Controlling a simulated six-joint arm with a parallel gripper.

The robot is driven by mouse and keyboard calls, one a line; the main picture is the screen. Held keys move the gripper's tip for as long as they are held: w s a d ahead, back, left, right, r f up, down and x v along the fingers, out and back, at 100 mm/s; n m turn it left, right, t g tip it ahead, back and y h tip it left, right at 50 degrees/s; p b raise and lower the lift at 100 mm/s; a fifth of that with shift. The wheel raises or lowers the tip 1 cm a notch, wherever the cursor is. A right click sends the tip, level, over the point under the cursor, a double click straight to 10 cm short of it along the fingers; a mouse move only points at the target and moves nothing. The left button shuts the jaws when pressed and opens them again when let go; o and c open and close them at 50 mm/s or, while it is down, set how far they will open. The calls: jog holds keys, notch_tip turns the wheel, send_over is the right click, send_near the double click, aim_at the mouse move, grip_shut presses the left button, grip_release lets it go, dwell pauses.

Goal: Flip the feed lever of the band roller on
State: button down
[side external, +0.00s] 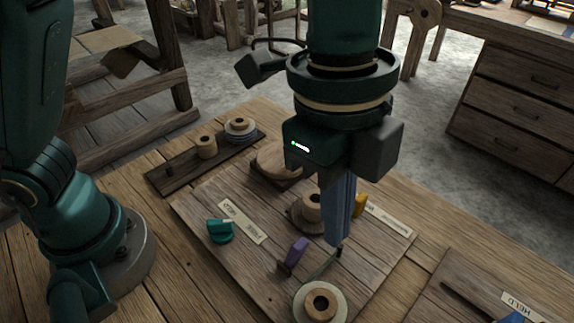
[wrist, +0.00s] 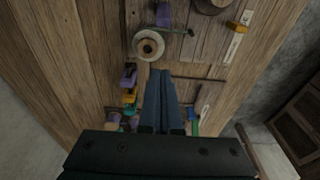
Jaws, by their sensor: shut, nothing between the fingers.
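The wooden board (side external: 205,205) on the table carries several controls and rollers. A purple lever (side external: 293,252) stands tilted near its front; it also shows at the top of the wrist view (wrist: 163,14). A yellow lever (side external: 361,206) is behind my fingers, and a teal knob (side external: 220,230) sits at the left. A pale spool on a white disc (side external: 320,302) is at the front, with a thin dark-ended rod (side external: 327,266) close by. My gripper (side external: 338,242) is shut and empty, pointing down, right of the purple lever. I cannot tell which lever is the feed lever.
A tray with two spools (side external: 160,180) lies at the back left. Another board labelled HELD (side external: 450,300) is at the front right. A wooden spool (side external: 311,207) stands behind my fingers. In the wrist view, several coloured items (wrist: 128,85) lie left of the fingers.

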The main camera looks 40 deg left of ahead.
aim_at(301, 243)
jog(key=f, duration=0.6)
jog(key=d+f, duration=0.1)
jog(key=f, duration=0.2)
jog(key=shift+d+f, duration=0.1)
jog(key=shift+f, duration=0.3)
jog(key=shift+a+r, duration=0.25)
jog(key=shift+a, duration=0.65)
jog(key=shift+a+r, duration=0.2)
jog(key=shift+a, duration=0.85)
jog(key=shift+a+r, duration=0.1)
jog(key=shift+a, duration=0.15)
jog(key=shift+a+r, duration=0.15)
jog(key=shift+a, duration=1.35)
jog(key=shift+d, duration=0.15)
